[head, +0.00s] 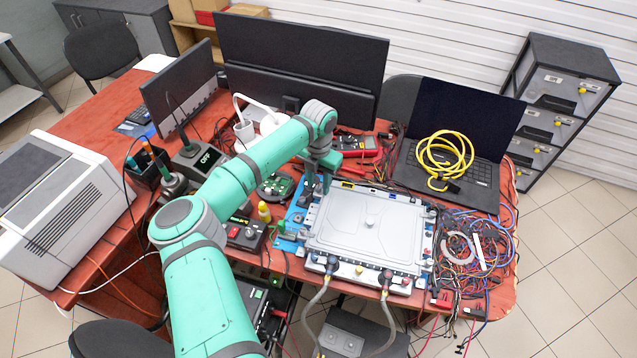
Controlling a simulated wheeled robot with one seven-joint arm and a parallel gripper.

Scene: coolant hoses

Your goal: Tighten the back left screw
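A grey, flat coolant unit (368,228) with a ribbed metal lid lies on the red table. Its back left corner is partly covered by my gripper (317,188), which points down there at the end of my green arm. The back left screw is too small or hidden behind the fingers to make out. I cannot tell whether the fingers touch the unit or hold anything. Two hoses (316,308) hang from dark connectors (386,279) on the unit's front edge.
A laptop (457,140) with a coiled yellow cable (445,158) stands behind right. Tangled wires (470,245) lie right of the unit. Monitors (300,70) stand behind. A red multimeter (358,146) lies behind the unit. A small control box (243,233) sits to its left.

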